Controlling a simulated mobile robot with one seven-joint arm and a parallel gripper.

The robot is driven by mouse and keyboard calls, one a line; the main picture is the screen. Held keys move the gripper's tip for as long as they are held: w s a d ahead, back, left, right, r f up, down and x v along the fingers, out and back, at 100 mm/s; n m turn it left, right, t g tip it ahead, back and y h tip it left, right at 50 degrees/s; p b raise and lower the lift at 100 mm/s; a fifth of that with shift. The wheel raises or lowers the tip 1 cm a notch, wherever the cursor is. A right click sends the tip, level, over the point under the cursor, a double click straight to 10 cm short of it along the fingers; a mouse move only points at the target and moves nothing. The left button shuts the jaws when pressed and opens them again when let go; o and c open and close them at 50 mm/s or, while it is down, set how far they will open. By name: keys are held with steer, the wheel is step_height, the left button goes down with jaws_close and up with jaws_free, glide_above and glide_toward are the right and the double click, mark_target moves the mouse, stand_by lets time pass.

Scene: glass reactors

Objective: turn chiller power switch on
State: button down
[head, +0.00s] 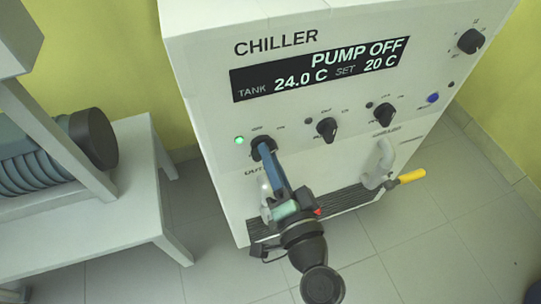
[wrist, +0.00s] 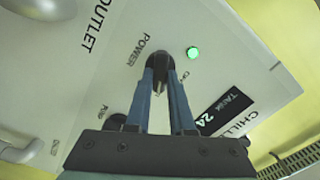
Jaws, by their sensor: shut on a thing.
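The chiller (head: 215,50) is a white box with a dark display (head: 320,72) reading PUMP OFF, TANK 24.0 C and SET 20 C. Its power switch (wrist: 157,57) is a black rotary knob beside the POWER label in the wrist view. A green lamp (head: 239,140) is lit next to it and also shows in the wrist view (wrist: 193,53). My gripper (head: 267,158), with blue fingers, reaches the knob at the left of the panel. In the wrist view the fingers (wrist: 159,76) are shut on the knob, one on each side, partly hiding it.
Two more black knobs (head: 327,128) (head: 382,116) sit to the right on the panel, with another (head: 471,41) at upper right. A blue button (head: 432,98) and a yellow-handled valve (head: 410,177) are at the right. A grey table (head: 130,215) stands left. The floor in front is clear.

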steer(key=c, duration=0.8)
jaws_free()
steer(key=shift+s, duration=0.1)
steer(key=v, duration=1.2)
steer(key=shift+s+d, duration=0.15)
steer(key=shift+s, duration=0.2)
steer(key=shift+s, duration=0.1)
